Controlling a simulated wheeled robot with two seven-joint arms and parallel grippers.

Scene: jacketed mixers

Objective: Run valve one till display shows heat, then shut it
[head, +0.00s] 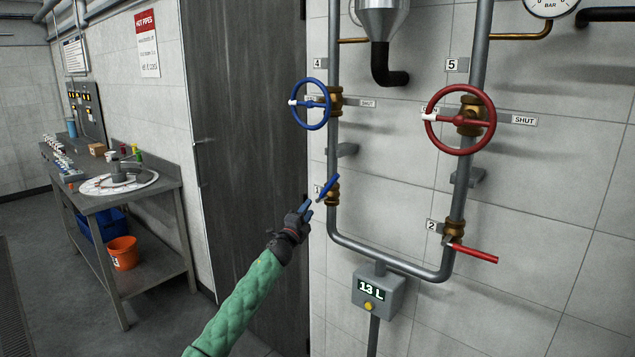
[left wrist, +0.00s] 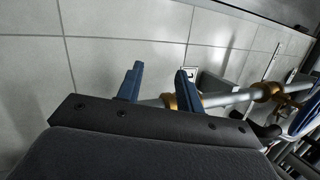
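A small valve with a blue lever (head: 329,187) and brass body (head: 333,194) sits low on the left pipe. Its number plate is mostly hidden in the head view; a plate with a dark mark (left wrist: 188,74) shows beside brass in the left wrist view. My left gripper (head: 306,204) is just left of the blue lever; I cannot tell whether it touches. In the left wrist view its two blue fingers (left wrist: 160,85) stand apart with nothing held between them. My right gripper is out of view.
Valve 4 has a blue handwheel (head: 311,104), valve 5 a red handwheel (head: 459,119), and valve 2 a red lever (head: 475,253) pointing right. A metal bench (head: 165,184) with an orange bucket (head: 123,253) on its lower shelf stands at left.

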